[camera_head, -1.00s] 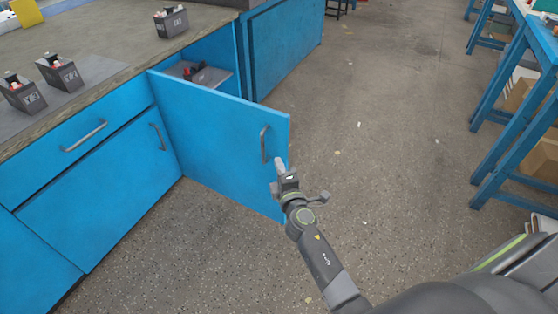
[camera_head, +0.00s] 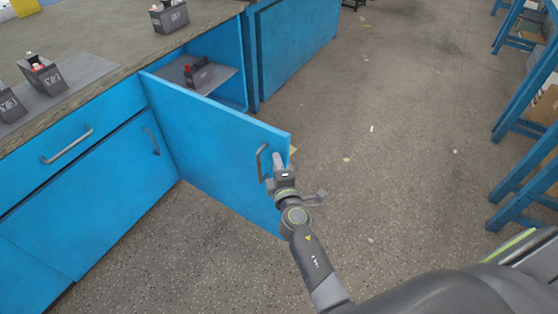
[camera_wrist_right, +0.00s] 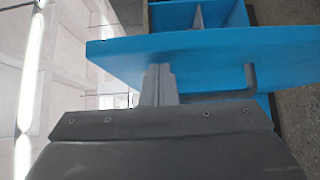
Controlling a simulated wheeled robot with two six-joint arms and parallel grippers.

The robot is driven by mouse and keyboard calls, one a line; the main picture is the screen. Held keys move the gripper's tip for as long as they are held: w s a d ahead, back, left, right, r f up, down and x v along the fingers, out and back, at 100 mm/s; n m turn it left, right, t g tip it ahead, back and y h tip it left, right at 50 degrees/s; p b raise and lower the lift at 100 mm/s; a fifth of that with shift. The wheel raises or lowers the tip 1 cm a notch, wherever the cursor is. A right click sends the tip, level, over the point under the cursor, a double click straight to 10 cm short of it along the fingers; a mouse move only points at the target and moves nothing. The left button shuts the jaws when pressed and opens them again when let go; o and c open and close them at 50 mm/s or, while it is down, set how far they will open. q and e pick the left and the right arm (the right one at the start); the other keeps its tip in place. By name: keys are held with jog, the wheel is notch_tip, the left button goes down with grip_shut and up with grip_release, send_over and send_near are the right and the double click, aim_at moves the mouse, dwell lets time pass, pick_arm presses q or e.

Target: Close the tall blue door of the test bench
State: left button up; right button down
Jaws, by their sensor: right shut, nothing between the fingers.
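The tall blue door (camera_head: 205,145) of the bench stands open, swung out from the cabinet into the aisle. Its grey bar handle (camera_head: 261,162) is near its free edge. My right gripper (camera_head: 277,158) is shut and empty, close to the door's face beside the handle, near the free edge. In the right wrist view the closed fingers (camera_wrist_right: 158,82) reach up to the blue door (camera_wrist_right: 215,55), with the handle (camera_wrist_right: 250,78) to their right. I cannot tell whether the fingertips touch the door. My left gripper is not in view.
The open compartment shows a shelf (camera_head: 222,78) with a dark battery (camera_head: 198,73) with red on it. More batteries (camera_head: 168,17) stand on the worktop (camera_head: 100,40). Blue tables (camera_head: 530,105) line the right side.

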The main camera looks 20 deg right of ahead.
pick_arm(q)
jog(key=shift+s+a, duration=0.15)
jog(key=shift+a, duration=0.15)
